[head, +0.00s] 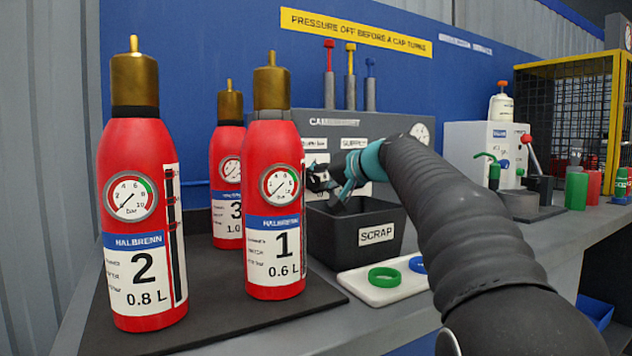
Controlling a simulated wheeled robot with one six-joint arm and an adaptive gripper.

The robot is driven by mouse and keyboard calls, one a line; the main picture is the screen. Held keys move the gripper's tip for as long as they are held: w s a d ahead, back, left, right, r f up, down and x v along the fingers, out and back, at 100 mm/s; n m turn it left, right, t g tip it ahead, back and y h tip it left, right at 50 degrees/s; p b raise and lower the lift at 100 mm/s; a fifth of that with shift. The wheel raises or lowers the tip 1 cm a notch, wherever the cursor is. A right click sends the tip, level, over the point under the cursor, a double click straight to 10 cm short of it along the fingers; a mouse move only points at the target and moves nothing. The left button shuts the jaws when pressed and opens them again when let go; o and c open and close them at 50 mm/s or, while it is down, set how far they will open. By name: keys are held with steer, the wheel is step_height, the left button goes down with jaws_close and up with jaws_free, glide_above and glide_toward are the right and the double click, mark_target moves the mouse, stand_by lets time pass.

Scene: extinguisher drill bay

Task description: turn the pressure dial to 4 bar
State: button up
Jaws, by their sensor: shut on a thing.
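A grey supply cabinet (380,126) stands against the blue wall. Its front has a white plate with a "bar" label (314,143), where the pressure dial seems to be, and a "SUPPLY" label (353,143). My gripper (320,181) is at the cabinet front below the "bar" label, its dark fingers shut on what seems to be the pressure dial. The fingers and red extinguisher 1 hide the dial, so its setting cannot be read. A round white gauge (421,134) sits at the cabinet's right, partly behind my arm; its reading is too small to tell.
Red extinguishers 1 (274,215), 2 (140,235) and 3 (226,175) stand on a black mat (225,320), with 1 close left of my gripper. A black scrap bin (330,232) is below my gripper. A white tray (362,288) holds green and blue rings.

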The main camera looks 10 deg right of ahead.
steer(key=shift+d+m, duration=0.1)
steer(key=shift+m, duration=0.2)
stand_by(0.4)
steer(key=o, duration=1.1)
steer(key=shift+o, duration=0.2)
steer(key=v, duration=1.2)
steer(key=shift+d+f, duration=0.1)
steer(key=shift+f, duration=0.1)
